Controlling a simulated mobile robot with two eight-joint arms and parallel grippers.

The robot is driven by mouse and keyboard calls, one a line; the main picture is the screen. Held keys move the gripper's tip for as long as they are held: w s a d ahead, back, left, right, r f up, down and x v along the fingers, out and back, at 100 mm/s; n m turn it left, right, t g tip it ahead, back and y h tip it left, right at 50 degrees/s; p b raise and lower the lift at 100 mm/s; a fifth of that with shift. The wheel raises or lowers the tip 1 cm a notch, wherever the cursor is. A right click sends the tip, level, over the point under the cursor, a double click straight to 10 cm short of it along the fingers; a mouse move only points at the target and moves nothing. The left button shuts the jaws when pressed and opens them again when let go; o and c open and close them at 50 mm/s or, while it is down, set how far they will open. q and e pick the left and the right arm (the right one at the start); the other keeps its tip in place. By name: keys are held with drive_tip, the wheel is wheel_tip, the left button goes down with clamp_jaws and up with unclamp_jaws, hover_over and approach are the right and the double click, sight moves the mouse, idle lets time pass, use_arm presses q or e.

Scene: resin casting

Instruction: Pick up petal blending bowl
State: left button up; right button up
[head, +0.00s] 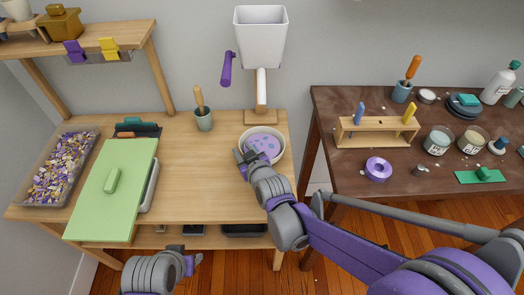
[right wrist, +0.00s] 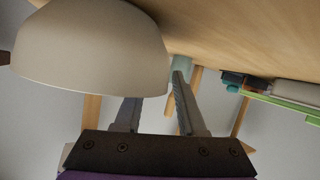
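The petal blending bowl (head: 278,133) is pale and round, with a lavender, blue-spotted inside. It stands upright at the right end of the wooden bench, below the white hopper. My right gripper (head: 243,157) is at the bowl's front left rim in the head view. In the right wrist view the bowl's cream outer wall (right wrist: 85,50) fills the upper left. There the right gripper (right wrist: 158,88) has its fingers apart; the bowl hides one fingertip, and the other is beside the wall. My left gripper (head: 196,261) is low in front of the bench, its fingers unclear.
A green board (head: 120,205) and petal tray (head: 45,190) lie farther left. The bench middle is clear.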

clamp_jaws()
idle(1.4)
